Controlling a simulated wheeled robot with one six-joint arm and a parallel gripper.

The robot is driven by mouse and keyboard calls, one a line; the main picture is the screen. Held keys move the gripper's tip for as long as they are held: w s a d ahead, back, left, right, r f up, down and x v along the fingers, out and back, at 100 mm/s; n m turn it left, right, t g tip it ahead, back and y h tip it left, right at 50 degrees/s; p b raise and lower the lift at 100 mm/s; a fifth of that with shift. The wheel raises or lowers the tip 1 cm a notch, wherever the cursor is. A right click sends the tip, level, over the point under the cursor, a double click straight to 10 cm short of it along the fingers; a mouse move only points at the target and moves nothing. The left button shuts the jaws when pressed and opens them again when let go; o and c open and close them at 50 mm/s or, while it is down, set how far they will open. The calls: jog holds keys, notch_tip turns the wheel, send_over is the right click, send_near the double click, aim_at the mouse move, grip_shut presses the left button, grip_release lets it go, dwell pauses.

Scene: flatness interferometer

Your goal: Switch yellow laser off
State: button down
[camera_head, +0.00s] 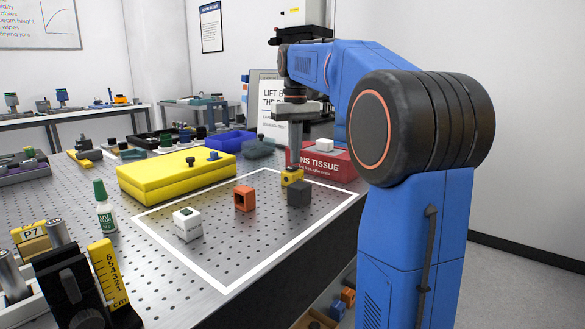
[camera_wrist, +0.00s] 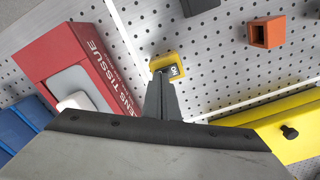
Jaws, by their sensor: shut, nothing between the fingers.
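The yellow laser (camera_head: 291,178) is a small yellow block on the perforated table, inside the white outlined area near its right edge. It also shows in the wrist view (camera_wrist: 163,60), with a dark face bearing small pale lettering that looks like "ON". My gripper (camera_head: 295,160) is shut and empty, pointing down just above the laser. In the wrist view the fingertips (camera_wrist: 159,76) overlap the laser's near edge and hide part of it. I cannot tell whether they touch it.
A red lens tissue box (camera_head: 335,166) stands close by, right of the laser in the head view. A dark grey cube (camera_head: 299,193), an orange hollow block (camera_head: 245,198) and a white block (camera_head: 187,225) are nearby. A large yellow case (camera_head: 165,182) lies left.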

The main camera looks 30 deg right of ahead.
notch_tip(320, 180, up, 6)
dwell(0.9)
dwell(0.4)
